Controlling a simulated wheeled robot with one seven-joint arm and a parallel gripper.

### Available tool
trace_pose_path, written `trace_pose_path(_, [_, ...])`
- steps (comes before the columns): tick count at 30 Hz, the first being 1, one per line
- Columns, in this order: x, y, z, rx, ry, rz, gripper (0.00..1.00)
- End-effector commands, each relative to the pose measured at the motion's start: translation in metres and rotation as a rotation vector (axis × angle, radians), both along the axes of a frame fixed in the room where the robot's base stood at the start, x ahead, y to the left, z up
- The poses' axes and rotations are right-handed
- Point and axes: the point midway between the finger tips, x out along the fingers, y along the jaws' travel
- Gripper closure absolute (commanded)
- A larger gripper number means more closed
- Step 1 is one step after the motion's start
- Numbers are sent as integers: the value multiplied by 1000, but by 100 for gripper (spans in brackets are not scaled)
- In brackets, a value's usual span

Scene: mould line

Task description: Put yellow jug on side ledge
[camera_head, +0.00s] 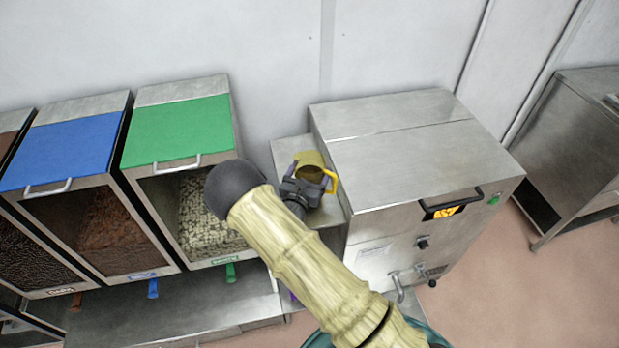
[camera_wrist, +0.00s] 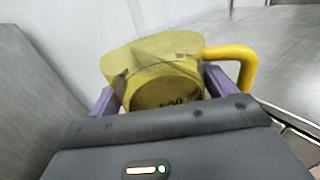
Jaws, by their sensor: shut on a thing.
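The yellow jug (camera_head: 310,162) is see-through yellow with a solid yellow handle on its right. In the wrist view the jug (camera_wrist: 160,75) sits between the two purple fingers of my gripper (camera_wrist: 162,95), which is shut on it. In the head view my gripper (camera_head: 305,185) holds the jug over or on the narrow metal side ledge (camera_head: 290,150), between the dispensers and the steel machine. I cannot tell whether the jug's base touches the ledge. My arm hides part of the ledge's front.
The steel machine (camera_head: 400,150) with a small lit display stands close on the right. Dispensers with a green lid (camera_head: 180,130) and a blue lid (camera_head: 65,150) stand on the left. The wall is behind. A metal table (camera_head: 575,150) is at the far right.

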Motion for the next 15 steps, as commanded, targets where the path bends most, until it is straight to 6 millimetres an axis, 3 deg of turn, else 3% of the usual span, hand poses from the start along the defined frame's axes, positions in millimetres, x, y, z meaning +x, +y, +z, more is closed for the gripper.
trace_pose_path(7, [0, 0, -26, -1, -4, 0, 61])
trace_pose_path(15, [0, 1, -28, 0, -4, 1, 61])
